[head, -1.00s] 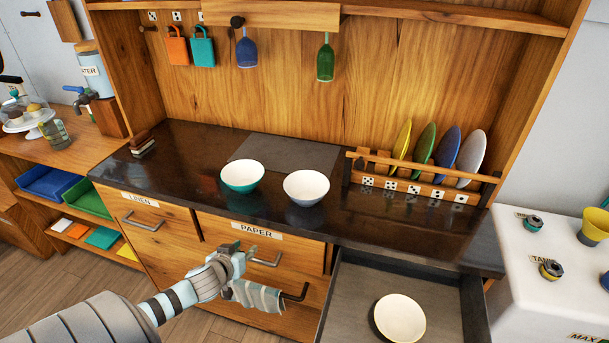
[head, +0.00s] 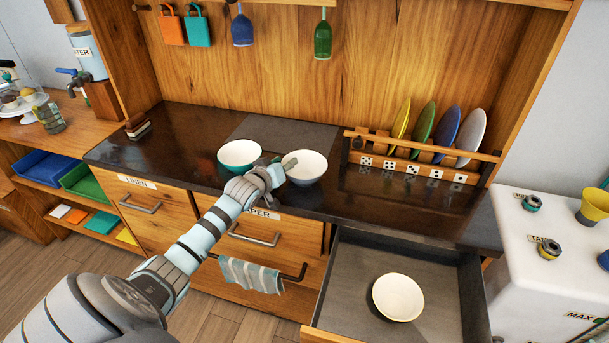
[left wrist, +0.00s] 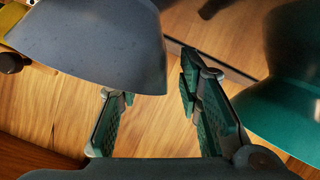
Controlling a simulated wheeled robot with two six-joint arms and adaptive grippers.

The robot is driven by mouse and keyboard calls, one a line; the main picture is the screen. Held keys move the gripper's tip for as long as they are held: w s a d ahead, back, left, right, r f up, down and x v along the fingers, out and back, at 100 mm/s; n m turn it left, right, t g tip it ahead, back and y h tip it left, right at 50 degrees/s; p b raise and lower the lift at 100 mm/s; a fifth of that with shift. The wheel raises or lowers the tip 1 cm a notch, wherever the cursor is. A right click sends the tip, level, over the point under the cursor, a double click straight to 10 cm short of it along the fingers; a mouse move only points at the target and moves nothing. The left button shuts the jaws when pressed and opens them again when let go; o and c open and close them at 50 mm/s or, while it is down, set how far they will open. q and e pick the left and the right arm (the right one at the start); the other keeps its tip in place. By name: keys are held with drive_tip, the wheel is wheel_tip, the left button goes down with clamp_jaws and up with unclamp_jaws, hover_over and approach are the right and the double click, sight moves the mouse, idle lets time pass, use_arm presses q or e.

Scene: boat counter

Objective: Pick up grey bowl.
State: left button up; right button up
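The grey bowl (head: 308,172), pale inside, stands upright on the dark counter, right of the teal bowl (head: 236,158). My left gripper (head: 284,166) is at the grey bowl's left front side, in the gap between the two bowls. In the left wrist view the grey bowl (left wrist: 85,42) fills the upper left and the teal bowl (left wrist: 290,95) the right. There my left gripper (left wrist: 150,82) has its fingers apart, with the grey bowl's edge overlapping the space by the left finger. I cannot tell whether they touch. My right gripper is not in view.
A rack (head: 425,160) with several coloured plates stands to the right on the counter (head: 180,130). An open drawer (head: 350,265) juts out at front right, holding a cream bowl (head: 398,297). A striped towel (head: 250,275) hangs below my left arm.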

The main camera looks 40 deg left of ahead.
use_arm(q)
drive_tip(key=shift+w+a+f, duration=0.15)
drive_tip(key=shift+w+f, duration=0.15)
drive_tip(key=shift+w, duration=0.2)
drive_tip(key=shift+s+r, duration=0.15)
clamp_jaws()
wheel_tip(320, 180, up, 20)
drive_tip(key=p, duration=0.2)
drive_tip(key=shift+p, duration=0.4)
